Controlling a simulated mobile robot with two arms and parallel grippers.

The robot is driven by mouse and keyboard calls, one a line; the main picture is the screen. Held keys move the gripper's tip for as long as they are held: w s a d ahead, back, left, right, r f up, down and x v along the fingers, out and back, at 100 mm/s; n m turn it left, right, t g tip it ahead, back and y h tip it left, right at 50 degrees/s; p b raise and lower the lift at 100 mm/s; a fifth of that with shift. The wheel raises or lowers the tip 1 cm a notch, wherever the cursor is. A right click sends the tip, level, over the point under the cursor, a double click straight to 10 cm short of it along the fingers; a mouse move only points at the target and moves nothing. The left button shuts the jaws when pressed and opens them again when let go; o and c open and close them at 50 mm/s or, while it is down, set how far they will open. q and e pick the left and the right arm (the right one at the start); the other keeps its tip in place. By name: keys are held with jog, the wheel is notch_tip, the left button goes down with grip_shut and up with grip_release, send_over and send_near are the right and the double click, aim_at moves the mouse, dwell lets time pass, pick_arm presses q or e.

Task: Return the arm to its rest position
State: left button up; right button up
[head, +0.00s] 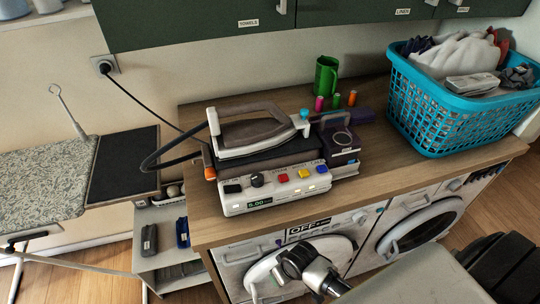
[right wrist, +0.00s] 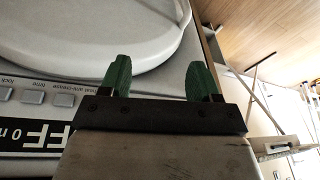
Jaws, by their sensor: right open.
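My right arm (head: 400,282) comes in from the bottom right of the head view. Its dark wrist end (head: 293,262) is in front of the left washing machine (head: 232,254), below the countertop edge. In the right wrist view my right gripper (right wrist: 158,80) has its two green fingers wide apart, with nothing between them. Behind the fingers are the machine's round white door (right wrist: 100,30) and its panel with an OFF label, seen upside down. The fingers look apart from the door, but the exact gap cannot be told. My left gripper is not in view.
A second washing machine (head: 424,228) stands to the right. An ironing board (head: 45,180) is at left.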

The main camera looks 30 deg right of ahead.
jog(key=s+d+f+b, duration=0.25)
jog(key=s+f, duration=0.65)
jog(key=f, duration=0.6)
jog(key=s+f+g, duration=0.1)
jog(key=s+f, duration=0.3)
jog(key=s, duration=0.5)
jog(key=s+f+n+h, duration=0.1)
jog(key=s+f, duration=0.4)
jog(key=s, duration=0.4)
jog(key=shift+s+d+f+g, duration=0.2)
jog(key=shift+d+f+g, duration=0.1)
jog(key=shift+d+g, duration=0.15)
